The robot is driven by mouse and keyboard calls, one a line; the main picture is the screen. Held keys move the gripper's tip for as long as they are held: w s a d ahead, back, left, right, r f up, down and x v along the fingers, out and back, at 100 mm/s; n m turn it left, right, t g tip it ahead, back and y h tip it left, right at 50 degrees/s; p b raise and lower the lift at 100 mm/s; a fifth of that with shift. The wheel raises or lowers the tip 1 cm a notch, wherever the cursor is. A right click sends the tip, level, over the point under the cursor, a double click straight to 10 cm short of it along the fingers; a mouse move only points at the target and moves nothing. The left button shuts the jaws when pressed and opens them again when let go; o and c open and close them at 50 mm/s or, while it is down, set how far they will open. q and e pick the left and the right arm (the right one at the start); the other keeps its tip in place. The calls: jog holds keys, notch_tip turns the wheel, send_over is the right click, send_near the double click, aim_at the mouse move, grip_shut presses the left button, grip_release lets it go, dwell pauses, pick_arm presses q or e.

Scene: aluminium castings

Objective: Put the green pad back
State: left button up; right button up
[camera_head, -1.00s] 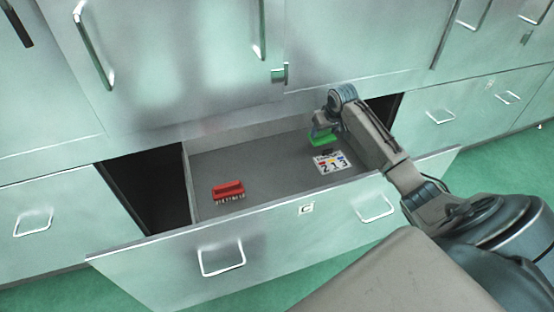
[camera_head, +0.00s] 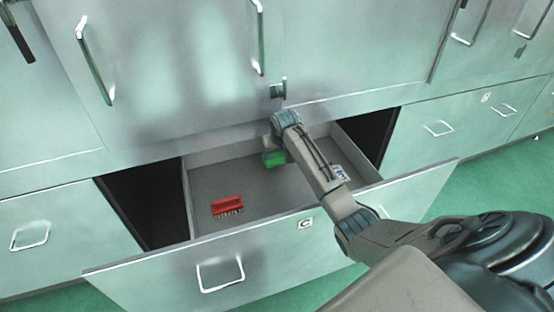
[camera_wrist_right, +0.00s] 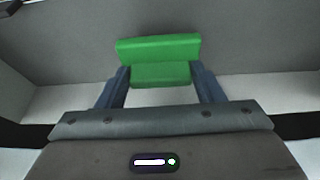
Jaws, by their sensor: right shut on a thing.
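The green pad (camera_head: 274,159) is a small green block with a wider top edge. My right gripper (camera_wrist_right: 160,80) is shut on the green pad (camera_wrist_right: 158,50), with one blue finger on each side of it in the right wrist view. In the head view the right gripper (camera_head: 272,146) is over the open drawer (camera_head: 305,228), toward its back. I cannot tell whether the pad touches the drawer floor. My left gripper is not in view.
A red brush (camera_head: 228,206) with bristles lies at the drawer's left. A white card (camera_head: 340,173) with printed marks lies at the right, partly hidden by my arm. The drawer's middle floor is clear. Closed cabinet fronts rise behind.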

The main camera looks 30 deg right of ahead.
aim_at(277, 159)
jog(key=shift+f, duration=1.8)
jog(key=o, duration=0.9)
jog(key=shift+a, duration=0.1)
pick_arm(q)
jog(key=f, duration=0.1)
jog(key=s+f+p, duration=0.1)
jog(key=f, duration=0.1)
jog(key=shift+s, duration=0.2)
pick_arm(e)
jog(key=v, duration=1.2)
